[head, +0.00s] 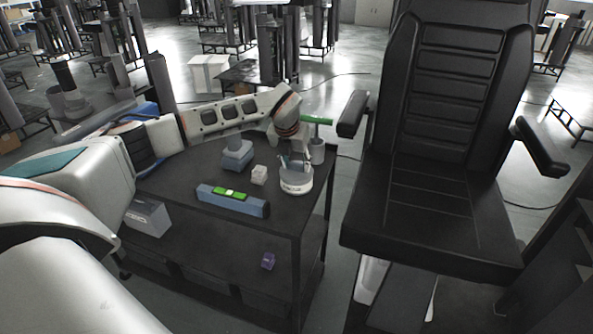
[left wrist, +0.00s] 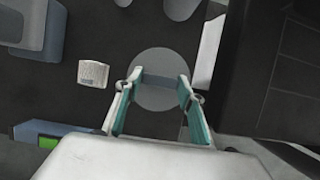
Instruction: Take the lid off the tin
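The tin (head: 297,186) is a short, round, whitish container near the right edge of the dark cart top. In the left wrist view its round grey lid (left wrist: 160,102) shows from above, with a darker straight bar (left wrist: 160,82) across it. My left gripper (head: 295,163) is right over the tin, pointing down. In the left wrist view its teal-padded fingers (left wrist: 161,86) stand apart, one at each end of the bar. I cannot tell whether they touch it. My right gripper is in neither view.
On the cart top (head: 185,180) stand a blue-grey container (head: 237,158), a small white block (head: 259,175), a blue bar with a green part (head: 232,200) and a grey cup (head: 317,153) behind the tin. A black chair (head: 440,190) stands close on the right.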

